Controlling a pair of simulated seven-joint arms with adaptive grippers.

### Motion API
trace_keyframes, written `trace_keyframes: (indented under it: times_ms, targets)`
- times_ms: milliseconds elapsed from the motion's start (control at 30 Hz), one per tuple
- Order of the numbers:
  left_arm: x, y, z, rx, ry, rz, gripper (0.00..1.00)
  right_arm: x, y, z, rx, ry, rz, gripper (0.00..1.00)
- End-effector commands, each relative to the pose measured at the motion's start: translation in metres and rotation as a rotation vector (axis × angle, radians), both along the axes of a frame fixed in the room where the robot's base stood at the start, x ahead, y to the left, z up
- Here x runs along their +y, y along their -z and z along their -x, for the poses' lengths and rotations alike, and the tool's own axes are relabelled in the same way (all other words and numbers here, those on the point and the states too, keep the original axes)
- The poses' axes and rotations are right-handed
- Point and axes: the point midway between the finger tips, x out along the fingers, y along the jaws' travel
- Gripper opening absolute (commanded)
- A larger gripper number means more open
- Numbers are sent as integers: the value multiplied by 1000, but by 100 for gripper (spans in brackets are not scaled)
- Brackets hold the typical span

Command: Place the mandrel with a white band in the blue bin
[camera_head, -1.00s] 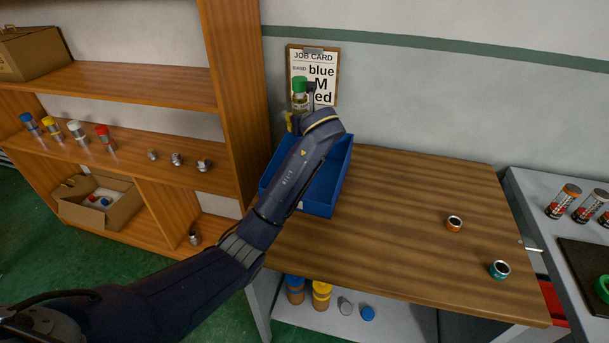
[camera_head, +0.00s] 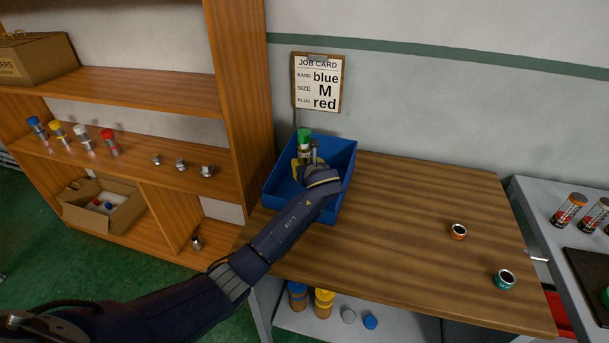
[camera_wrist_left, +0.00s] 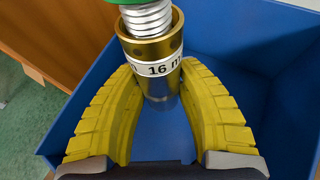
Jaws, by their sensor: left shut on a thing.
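My left gripper (camera_head: 303,165) is shut on a mandrel (camera_head: 304,137) with a green top. In the left wrist view the mandrel (camera_wrist_left: 155,45) has a threaded neck, a brass collar and a white band printed "16 m". The yellow fingers of the gripper (camera_wrist_left: 155,88) close around its lower part. The blue bin (camera_head: 341,175) stands at the back left of the wooden table. The gripper and mandrel are over or inside the bin's opening, the mandrel roughly upright. The bin's walls (camera_wrist_left: 235,50) surround them in the wrist view. Whether the mandrel touches the floor is hidden. My right gripper is not in view.
A shelf unit (camera_head: 237,110) stands left of the bin, with several colour-topped pieces (camera_head: 84,137) on it. A job card (camera_head: 318,84) hangs behind the bin. Two rings (camera_head: 458,231) lie on the table's right side. The table's middle is clear.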

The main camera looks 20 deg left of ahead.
Motion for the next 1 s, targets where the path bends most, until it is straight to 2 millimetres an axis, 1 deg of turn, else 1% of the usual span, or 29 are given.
trace_keyframes:
  times_ms: [133,300,400,867,900,1000]
  targets:
    - [0,9,0,1,-1,-1,0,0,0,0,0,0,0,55]
    - [0,30,0,1,0,-2,0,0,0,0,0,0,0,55]
    - [0,39,0,0,0,-2,0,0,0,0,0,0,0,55]
    - [0,44,0,-1,0,-1,0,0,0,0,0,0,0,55]
    - [0,45,0,1,0,0,41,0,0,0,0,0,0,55]
    - [0,45,0,1,0,0,53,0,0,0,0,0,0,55]
